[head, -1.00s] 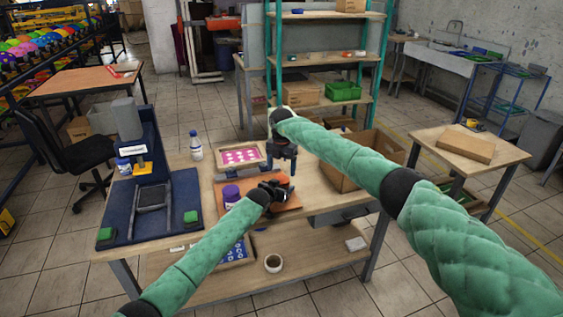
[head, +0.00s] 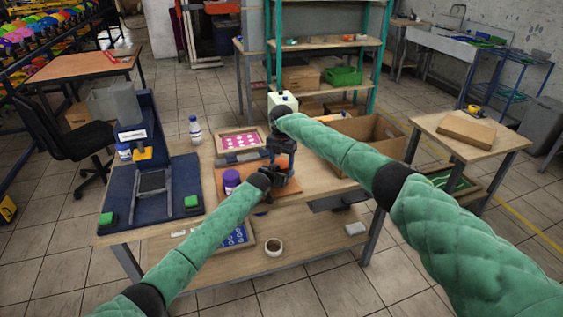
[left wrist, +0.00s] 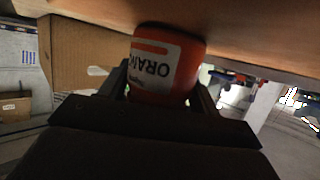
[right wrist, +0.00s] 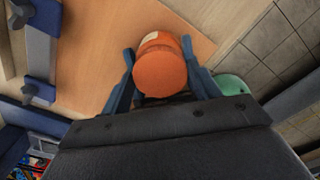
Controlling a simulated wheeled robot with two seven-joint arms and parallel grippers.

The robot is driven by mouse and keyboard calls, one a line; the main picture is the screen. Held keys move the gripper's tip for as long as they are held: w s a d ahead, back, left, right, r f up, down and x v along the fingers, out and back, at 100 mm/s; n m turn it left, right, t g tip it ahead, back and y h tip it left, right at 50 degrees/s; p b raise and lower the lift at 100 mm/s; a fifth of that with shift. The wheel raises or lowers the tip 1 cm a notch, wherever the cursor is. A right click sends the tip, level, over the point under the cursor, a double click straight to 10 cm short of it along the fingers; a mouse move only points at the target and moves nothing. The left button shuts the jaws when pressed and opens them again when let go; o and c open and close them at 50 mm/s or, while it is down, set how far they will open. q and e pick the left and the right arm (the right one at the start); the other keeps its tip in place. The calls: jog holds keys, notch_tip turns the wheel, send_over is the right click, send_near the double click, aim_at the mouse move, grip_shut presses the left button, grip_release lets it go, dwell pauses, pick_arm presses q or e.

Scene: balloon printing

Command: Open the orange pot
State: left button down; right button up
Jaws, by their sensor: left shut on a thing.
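The orange pot (head: 283,162) stands on a brown board (head: 222,172) on the workbench, partly hidden by my grippers. My left gripper (left wrist: 165,80) is shut on the pot's body from the side. In the right wrist view the round orange lid (right wrist: 160,71) is seen from above, on the pot. My right gripper (right wrist: 158,50) is over the pot with its fingers open, one on each side of the lid. Whether they touch the lid is hard to tell.
A purple pot (head: 231,181) stands close to the left of my left gripper. Also on the bench are a blue press (head: 150,150), a white bottle (head: 195,130) and a pink-dotted frame (head: 240,141). A cardboard box (head: 375,140) stands to the right.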

jog(key=o, duration=0.3)
jog(key=shift+r, duration=0.15)
jog(key=shift+r, duration=3.8)
jog(key=shift+c, duration=0.3)
jog(key=shift+f, duration=3.95)
jog(key=c, duration=1)
jog(key=o, duration=1.1)
jog(key=shift+c, duration=0.2)
